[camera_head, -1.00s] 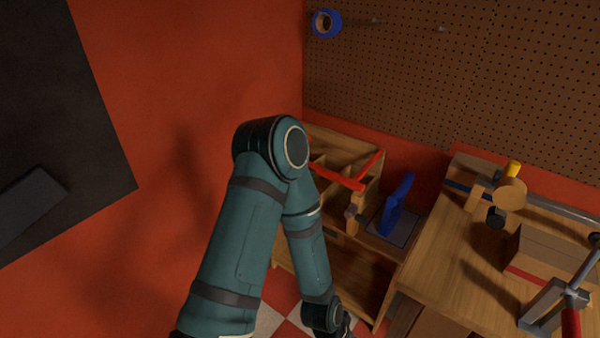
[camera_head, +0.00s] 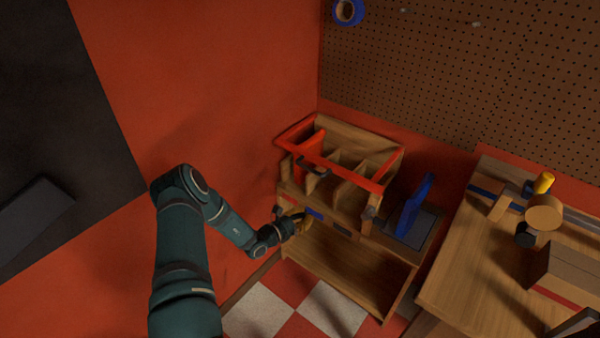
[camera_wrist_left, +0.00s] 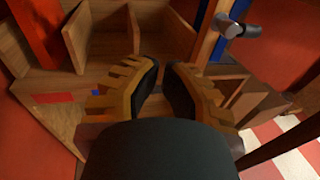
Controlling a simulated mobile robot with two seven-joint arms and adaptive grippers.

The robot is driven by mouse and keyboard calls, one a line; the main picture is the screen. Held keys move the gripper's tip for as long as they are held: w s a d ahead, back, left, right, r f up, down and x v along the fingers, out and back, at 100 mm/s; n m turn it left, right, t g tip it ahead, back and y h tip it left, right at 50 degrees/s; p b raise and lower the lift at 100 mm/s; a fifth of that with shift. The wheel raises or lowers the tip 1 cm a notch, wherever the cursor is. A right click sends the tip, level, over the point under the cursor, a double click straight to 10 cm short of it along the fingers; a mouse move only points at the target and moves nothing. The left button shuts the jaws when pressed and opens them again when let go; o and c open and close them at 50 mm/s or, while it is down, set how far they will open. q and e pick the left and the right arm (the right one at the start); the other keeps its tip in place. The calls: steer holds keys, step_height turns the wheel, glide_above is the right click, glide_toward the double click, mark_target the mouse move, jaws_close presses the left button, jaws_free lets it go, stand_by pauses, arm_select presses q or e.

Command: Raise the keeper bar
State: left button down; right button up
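The likely keeper bar is a red bar (camera_head: 345,174) running across the front top of a wooden compartment rack (camera_head: 318,250), part of a red frame with a dark handle (camera_head: 314,168). My left gripper (camera_head: 303,217) is at the rack's front left, below the bar and apart from it. In the left wrist view, its yellow-orange fingers with black pads (camera_wrist_left: 163,68) are parted, with nothing visible between them. A red piece (camera_wrist_left: 38,35) shows at upper left there; I cannot tell whether it is the bar. My right gripper is out of view.
A blue upright piece (camera_head: 413,207) stands right of the rack. A workbench (camera_head: 470,265) with clamps and blocks is at right. A grey peg (camera_wrist_left: 240,27) sticks out at upper right in the wrist view. Checkered floor (camera_head: 295,310) shows below the rack.

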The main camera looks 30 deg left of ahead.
arm_select(q)
steer(key=a+r+n+t+y, duration=0.1)
steer(key=a+n+t+y, duration=0.2)
steer(key=a, duration=0.5)
steer(key=w+r+g+y+b, duration=0.1)
steer(key=w+r, duration=0.3)
steer(key=w, duration=0.7)
steer(key=shift+d+r, duration=0.25)
steer(key=shift+d, duration=0.2)
